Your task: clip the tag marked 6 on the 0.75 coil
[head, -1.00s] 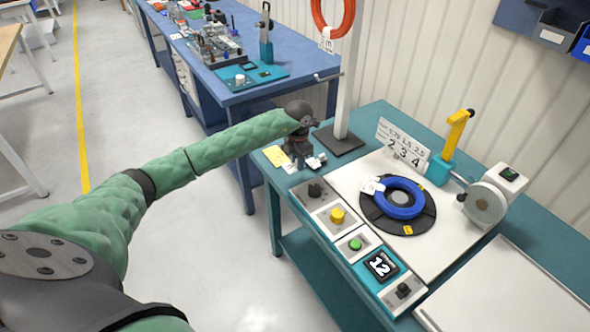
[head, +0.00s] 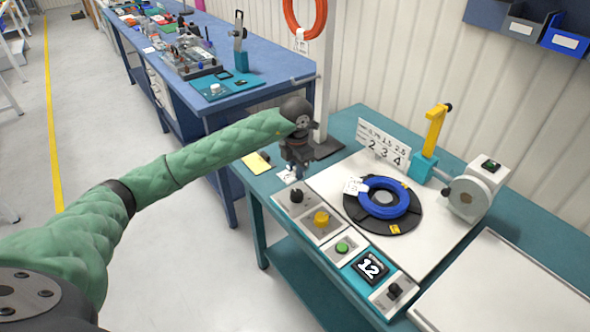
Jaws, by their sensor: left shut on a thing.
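A blue coil (head: 405,203) lies on the black round turntable (head: 412,222), with a white tag (head: 352,187) at its left edge; its print is too small to read. My left gripper (head: 294,176) points down at the left end of the bench, left of the coil. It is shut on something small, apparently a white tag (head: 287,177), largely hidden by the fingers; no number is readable. A sign (head: 382,147) behind the turntable reads 0.75, 1.5, 2.5 above 2, 3, 4. My right gripper is out of view.
A red-orange coil (head: 286,12) with a tag hangs on a pale post close behind my left gripper. A yellow upright (head: 434,130) and grey motor unit (head: 475,190) stand beyond the turntable.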

